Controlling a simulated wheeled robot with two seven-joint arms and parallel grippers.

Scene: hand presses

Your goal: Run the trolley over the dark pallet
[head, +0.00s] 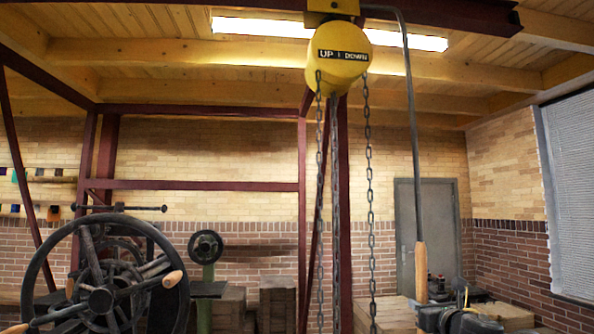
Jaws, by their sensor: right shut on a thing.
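The trolley (333,6) is a yellow block on the dark red overhead beam (440,12), at the top centre of the head view. A yellow hoist drum (338,62) marked UP and DOWN hangs under it, with chains (335,200) running down out of the frame. A bent dark rod (410,120) comes down from the trolley and ends in a wooden handle (421,272). My right gripper (432,316) is shut on the lower end of this handle, at the bottom edge. My left gripper is not in view. I cannot make out a dark pallet.
A large dark handwheel press (97,300) stands at lower left. Stacked timber (278,300) and a green-posted machine (207,272) stand behind it. Pale wooden boxes (385,313) are at lower right, before a grey door (441,225). The beam runs on past the trolley to the right.

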